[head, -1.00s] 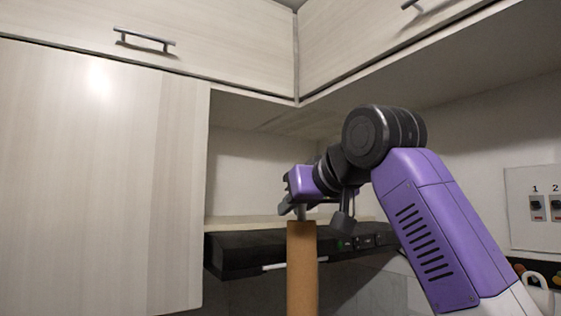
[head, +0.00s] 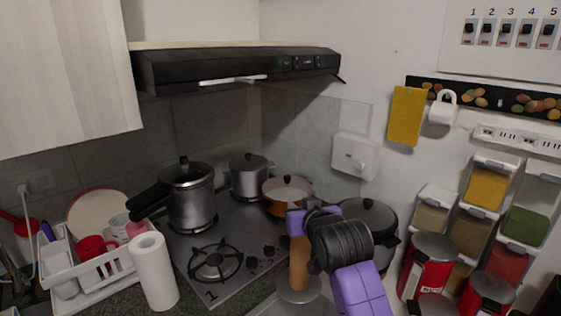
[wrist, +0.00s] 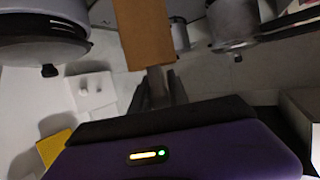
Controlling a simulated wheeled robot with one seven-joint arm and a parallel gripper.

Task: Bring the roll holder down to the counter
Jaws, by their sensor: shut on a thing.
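The roll holder is a brown cardboard tube (head: 299,262) on a round grey base (head: 298,290), held upright in the head view. My gripper (head: 298,228) is above the tube and shut on the thin metal post at the holder's top. In the wrist view the brown tube (wrist: 143,36) runs away from my gripper (wrist: 157,88), whose dark fingers close on the grey post (wrist: 156,82). The base is hidden in the wrist view. The holder is over the front of the counter (head: 222,296); I cannot tell whether its base touches the surface.
A white paper roll (head: 153,271) and a dish rack (head: 95,270) stand to the left. The stove (head: 205,242) with several pots lies behind the holder. A dark lidded pot (head: 371,220) is close behind my wrist. Red canisters (head: 427,264) and spice dispensers (head: 487,188) are at the right.

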